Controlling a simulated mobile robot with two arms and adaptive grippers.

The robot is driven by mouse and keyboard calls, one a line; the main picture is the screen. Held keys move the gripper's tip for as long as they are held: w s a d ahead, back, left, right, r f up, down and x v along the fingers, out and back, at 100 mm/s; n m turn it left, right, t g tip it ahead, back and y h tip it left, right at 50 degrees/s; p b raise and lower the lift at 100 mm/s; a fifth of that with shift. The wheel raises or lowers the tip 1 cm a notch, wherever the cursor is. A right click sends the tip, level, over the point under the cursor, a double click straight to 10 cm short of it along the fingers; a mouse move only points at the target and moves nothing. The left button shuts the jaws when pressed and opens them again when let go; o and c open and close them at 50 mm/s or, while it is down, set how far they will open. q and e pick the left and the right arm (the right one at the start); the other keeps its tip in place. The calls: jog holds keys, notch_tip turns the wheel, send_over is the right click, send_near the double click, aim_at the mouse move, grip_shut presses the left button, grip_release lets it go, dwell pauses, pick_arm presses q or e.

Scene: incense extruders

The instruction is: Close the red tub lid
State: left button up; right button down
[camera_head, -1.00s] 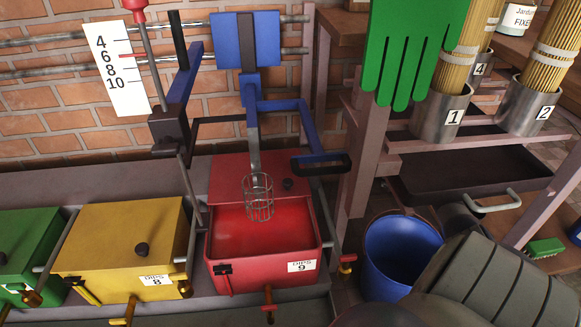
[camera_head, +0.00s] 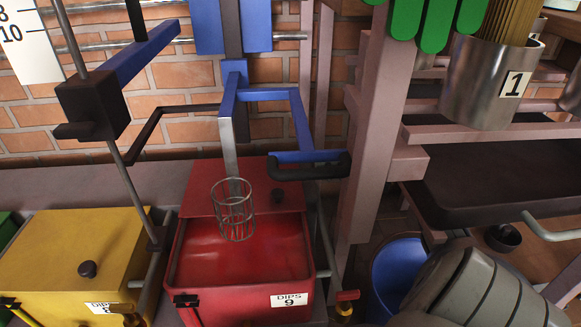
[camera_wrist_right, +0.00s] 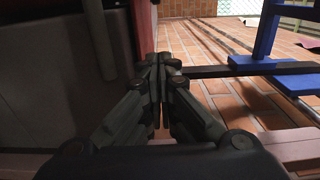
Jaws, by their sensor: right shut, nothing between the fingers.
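The red tub (camera_head: 245,297), labelled DIPS 9, stands at lower centre in the head view. Its front opening is uncovered and shows a red inside. A wire basket (camera_head: 233,212) hangs from a metal bar in front of the lid, above the opening. My right gripper (camera_wrist_right: 157,62) is shut and empty in the right wrist view, beside a dark panel and above a brick surface. The tub does not clearly show there. My left gripper is not in view.
A yellow tub (camera_head: 65,250) stands left of the red one. A blue frame (camera_head: 300,115) with a dark handle (camera_head: 308,166) overhangs the right side. A wooden post (camera_head: 372,130) and a blue bucket (camera_head: 394,270) stand to the right.

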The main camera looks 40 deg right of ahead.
aim_at(291, 188)
jog(key=b+x, duration=0.1)
jog(key=x, duration=0.2)
jog(key=b+x, duration=0.1)
jog(key=x, duration=0.1)
jog(key=b+x, duration=0.2)
jog(key=x, duration=0.1)
jog(key=shift+w+a+f, duration=0.2)
jog(key=shift+a+f, duration=0.15)
jog(key=shift+s+a, duration=0.1)
jog(key=shift+a, duration=0.2)
jog(key=shift+s+a+r+b, duration=0.1)
jog(key=shift+s+a+b, duration=0.75)
jog(key=shift+a, duration=0.15)
jog(key=shift+s+a+r, duration=0.15)
jog(key=shift+a, duration=0.15)
